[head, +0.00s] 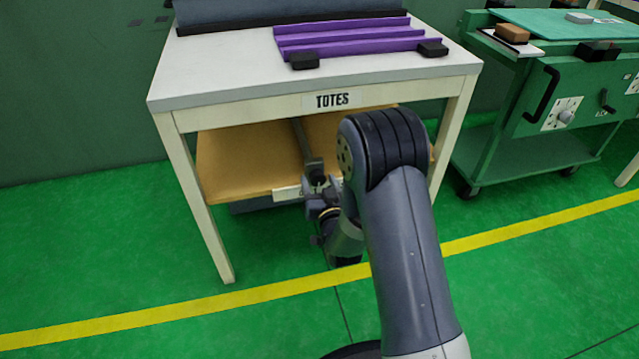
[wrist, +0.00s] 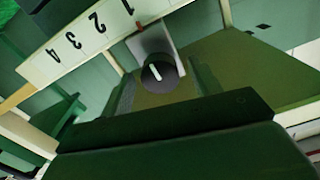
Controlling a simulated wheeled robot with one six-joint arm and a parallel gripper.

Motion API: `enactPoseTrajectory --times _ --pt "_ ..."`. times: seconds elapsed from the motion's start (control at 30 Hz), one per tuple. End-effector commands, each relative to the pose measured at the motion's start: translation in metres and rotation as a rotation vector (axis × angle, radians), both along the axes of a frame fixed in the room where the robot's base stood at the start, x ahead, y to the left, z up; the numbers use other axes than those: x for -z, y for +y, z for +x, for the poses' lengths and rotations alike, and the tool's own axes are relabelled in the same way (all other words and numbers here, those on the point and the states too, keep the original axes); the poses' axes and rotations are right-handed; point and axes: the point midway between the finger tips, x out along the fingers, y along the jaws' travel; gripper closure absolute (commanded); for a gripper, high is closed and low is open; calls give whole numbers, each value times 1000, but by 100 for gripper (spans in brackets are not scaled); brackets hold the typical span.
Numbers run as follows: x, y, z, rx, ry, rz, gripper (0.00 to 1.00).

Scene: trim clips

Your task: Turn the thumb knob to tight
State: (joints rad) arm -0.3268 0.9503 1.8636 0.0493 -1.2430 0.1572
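The thumb knob (wrist: 157,72) is a round black knob with a white line on its face, in the upper middle of the wrist view. It sits by a grey metal plate (wrist: 158,42) with a small red pointer, beside a white scale strip (wrist: 85,38) numbered 1 to 4. No tight mark is readable. In the head view my gripper (head: 320,188) is at the front edge of the shelf under the table, beside a dark upright block (head: 314,168). Wide dark bars fill the lower wrist view; I cannot tell if they are my fingers.
The white table (head: 235,75) labelled TOTES stands over the shelf (head: 240,165), its legs on both sides of my arm. A purple ribbed rack (head: 350,38) lies on top. A green cart (head: 560,85) with a dial stands at right. The floor in front is clear.

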Motion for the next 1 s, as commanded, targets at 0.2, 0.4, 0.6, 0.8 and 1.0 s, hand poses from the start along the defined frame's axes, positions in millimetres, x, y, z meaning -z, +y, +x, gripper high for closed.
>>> enactPoseTrajectory --times 0.2,0.4,0.6,0.8,1.0 --pt "0 0 0 0 0 -1 41" --pt "-1 -5 -16 -1 3 -2 41" --pt "-1 -15 -54 -1 4 -2 41" --pt "0 -25 -88 -1 4 -2 41" --pt "0 -29 -103 0 2 -2 41"
